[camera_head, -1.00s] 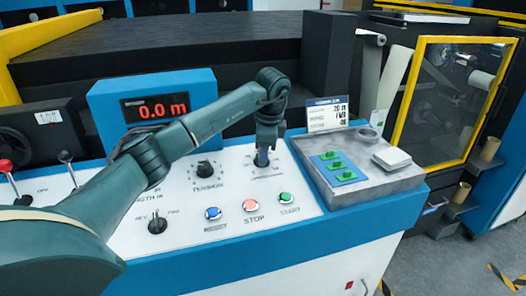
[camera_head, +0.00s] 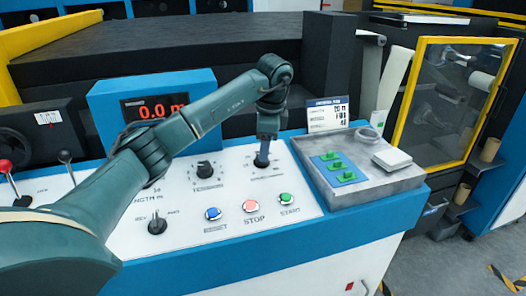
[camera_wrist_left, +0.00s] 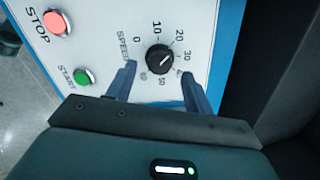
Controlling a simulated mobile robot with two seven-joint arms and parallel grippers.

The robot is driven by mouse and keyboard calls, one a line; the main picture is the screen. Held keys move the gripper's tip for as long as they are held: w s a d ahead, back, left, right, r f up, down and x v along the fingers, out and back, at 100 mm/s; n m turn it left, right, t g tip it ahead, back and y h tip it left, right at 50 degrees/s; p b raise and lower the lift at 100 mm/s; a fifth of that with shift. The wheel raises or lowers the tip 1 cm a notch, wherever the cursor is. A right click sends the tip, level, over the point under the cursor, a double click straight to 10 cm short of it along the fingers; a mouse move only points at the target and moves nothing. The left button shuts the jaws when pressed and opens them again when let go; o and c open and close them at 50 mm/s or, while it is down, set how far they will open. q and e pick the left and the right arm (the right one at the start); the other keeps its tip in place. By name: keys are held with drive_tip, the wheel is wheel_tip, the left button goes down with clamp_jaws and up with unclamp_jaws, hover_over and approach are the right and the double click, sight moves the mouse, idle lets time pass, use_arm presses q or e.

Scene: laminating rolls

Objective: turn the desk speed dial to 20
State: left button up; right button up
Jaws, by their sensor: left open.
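The black speed dial (camera_wrist_left: 160,58) sits on the white desk panel, ringed by numbers from 0 to 60. Its pale pointer mark faces the upper right in the left wrist view, roughly towards 20 to 30; the exact reading is unclear. My left gripper (camera_wrist_left: 158,70) is open, with one finger at each side of the dial's near part and gaps visible between them and the knob. In the head view the left gripper (camera_head: 267,143) is just above the dial (camera_head: 261,161), its fingers partly covering it. My right gripper is not in view.
A tension knob (camera_head: 205,170) lies left of the dial. Blue reset (camera_head: 213,213), red stop (camera_head: 250,206) and green start (camera_head: 286,199) buttons are in front. A grey tray (camera_head: 375,178) with green parts is at the right. The display (camera_head: 152,108) stands behind my left arm.

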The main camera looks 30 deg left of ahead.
use_arm(q)
wheel_tip(320, 180, up, 10)
drive_tip(key=d+p, duration=0.1)
drive_tip(key=shift+s+d, duration=0.4)
drive_tip(key=shift+s, duration=0.05)
drive_tip(key=shift+s, duration=0.1)
